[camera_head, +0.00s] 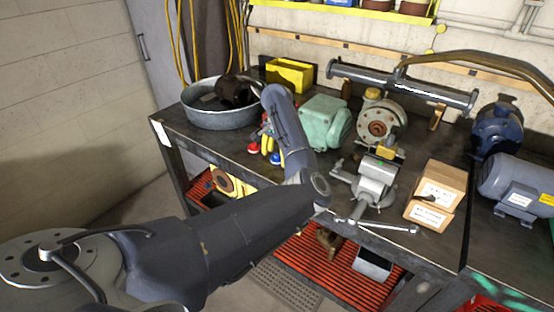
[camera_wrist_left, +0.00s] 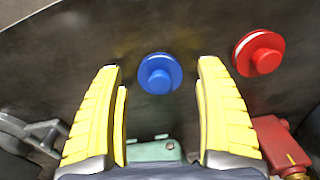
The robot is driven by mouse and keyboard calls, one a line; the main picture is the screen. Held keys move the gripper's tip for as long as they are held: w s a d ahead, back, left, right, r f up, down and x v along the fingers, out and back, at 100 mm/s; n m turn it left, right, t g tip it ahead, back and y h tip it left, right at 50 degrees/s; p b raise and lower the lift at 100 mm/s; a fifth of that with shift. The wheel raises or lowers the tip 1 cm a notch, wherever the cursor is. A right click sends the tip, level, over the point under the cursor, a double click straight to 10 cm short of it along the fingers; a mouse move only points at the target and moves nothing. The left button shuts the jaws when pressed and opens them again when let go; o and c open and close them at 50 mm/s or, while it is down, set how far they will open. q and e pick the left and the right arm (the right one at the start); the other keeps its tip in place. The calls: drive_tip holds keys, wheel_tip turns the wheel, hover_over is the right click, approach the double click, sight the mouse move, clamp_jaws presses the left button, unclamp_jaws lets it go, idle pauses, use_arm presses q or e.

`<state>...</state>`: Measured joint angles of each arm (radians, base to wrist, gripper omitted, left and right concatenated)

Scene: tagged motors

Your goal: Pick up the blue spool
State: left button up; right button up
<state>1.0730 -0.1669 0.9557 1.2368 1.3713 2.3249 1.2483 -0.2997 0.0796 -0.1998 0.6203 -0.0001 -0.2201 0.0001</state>
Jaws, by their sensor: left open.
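The blue spool (camera_wrist_left: 160,74) stands on the dark bench top. In the wrist view it lies between and just past the yellow fingertips of my left gripper (camera_head: 273,150). The fingers are spread wide with nothing held. In the head view the blue spool (camera_head: 276,158) is a small spot beside the fingertips, partly hidden by them. The gap in height between fingertips and spool is hard to judge. My right gripper is not in view.
A red spool (camera_wrist_left: 258,54) stands close to the right fingertip in the wrist view. A metal basin (camera_head: 218,117), a green motor housing (camera_head: 325,122), a vise (camera_head: 372,182) and cardboard boxes (camera_head: 436,192) are on the bench. The bench's front edge is close to the spools.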

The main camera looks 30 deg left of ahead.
use_arm(q)
drive_tip(key=c, duration=1.2)
drive_tip(key=shift+o, duration=0.2)
drive_tip(key=shift+r, duration=0.15)
